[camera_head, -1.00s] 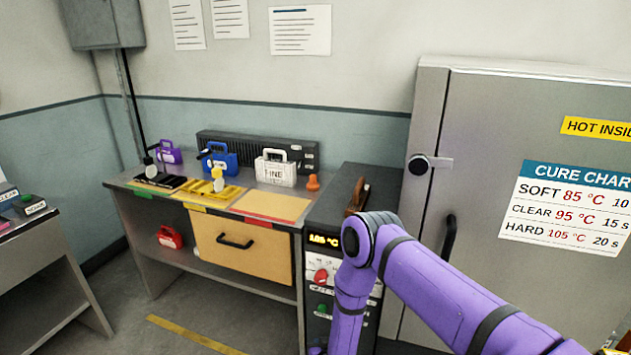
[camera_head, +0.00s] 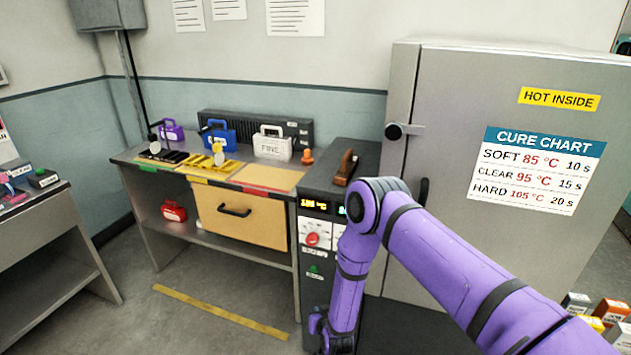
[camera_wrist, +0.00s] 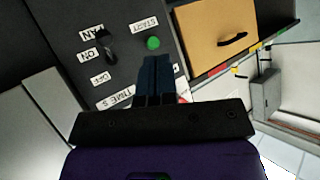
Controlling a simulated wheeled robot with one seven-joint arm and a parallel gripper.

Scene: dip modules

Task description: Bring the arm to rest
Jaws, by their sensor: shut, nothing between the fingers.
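My purple arm (camera_head: 450,262) reaches in from the lower right of the head view, bends at an elbow and hangs down in front of the control cabinet. In the wrist view my gripper (camera_wrist: 161,62) has its two dark fingers together with nothing between them. The fingers point toward the cabinet's panel, near the green START button (camera_wrist: 152,43) and a black switch (camera_wrist: 106,50) by the FAN, ON and OFF labels. I cannot tell whether they touch the panel. In the head view the fingers are hidden or out of frame.
The control cabinet (camera_head: 313,262) stands between the workbench (camera_head: 180,205) and the grey oven (camera_head: 465,215) with its cure chart. The bench holds purple, blue and white cases. Small boxes (camera_head: 610,310) stand at the lower right. The floor (camera_head: 170,330) at the left is clear.

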